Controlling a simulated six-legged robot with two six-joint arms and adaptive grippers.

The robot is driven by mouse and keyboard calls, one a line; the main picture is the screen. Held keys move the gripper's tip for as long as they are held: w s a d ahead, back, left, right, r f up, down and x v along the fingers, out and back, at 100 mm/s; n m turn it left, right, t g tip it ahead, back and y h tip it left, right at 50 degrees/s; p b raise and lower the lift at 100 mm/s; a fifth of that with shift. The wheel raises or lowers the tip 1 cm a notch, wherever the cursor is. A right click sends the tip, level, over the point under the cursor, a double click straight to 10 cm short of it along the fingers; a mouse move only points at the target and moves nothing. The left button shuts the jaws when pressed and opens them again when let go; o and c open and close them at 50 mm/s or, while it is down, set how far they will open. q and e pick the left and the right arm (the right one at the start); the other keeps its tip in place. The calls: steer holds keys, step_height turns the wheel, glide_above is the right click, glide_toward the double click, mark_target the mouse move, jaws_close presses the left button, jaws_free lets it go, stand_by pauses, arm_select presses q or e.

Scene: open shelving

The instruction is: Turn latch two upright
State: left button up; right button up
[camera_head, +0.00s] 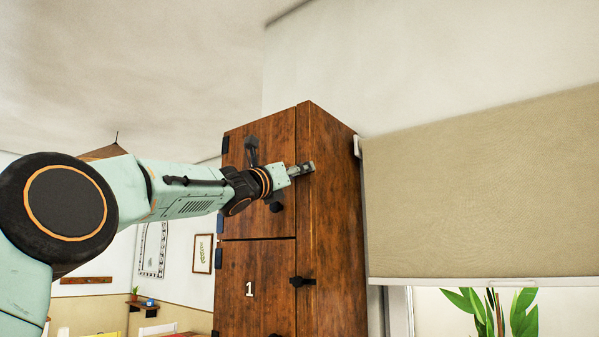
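A tall brown wooden cabinet (337,230) has an upper door (275,135) and a lower door marked 1 (265,270). My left gripper (308,168) reaches across the upper door to its right edge, at the cabinet's front corner. Its fingers look close together, but from this side I cannot tell whether they are open or grip something. No latch shows clearly on the upper door; that spot is covered by my gripper and wrist. The lower door's black latch (302,282) lies sideways across the door edge. My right gripper is out of view.
A black knob (276,206) sits on the upper door just below my wrist. Black hinges (220,223) line the cabinet's left edge. A beige blind (480,190) hangs close to the cabinet's right, with a plant (495,312) below it.

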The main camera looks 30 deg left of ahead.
arm_select(q)
steer(key=shift+s, duration=0.2)
steer(key=shift+s+a+r, duration=0.1)
steer(key=shift+s+a, duration=0.05)
steer(key=shift+s, duration=0.05)
steer(key=shift+c, duration=0.5)
steer(key=shift+s+a, duration=0.1)
steer(key=shift+a, duration=0.4)
steer(key=c, duration=0.3)
steer(key=shift+c, duration=0.9)
steer(key=shift+d, duration=0.45)
steer(key=c, duration=0.3)
steer(key=shift+a, duration=0.1)
jaws_close()
steer(key=shift+a, duration=0.1)
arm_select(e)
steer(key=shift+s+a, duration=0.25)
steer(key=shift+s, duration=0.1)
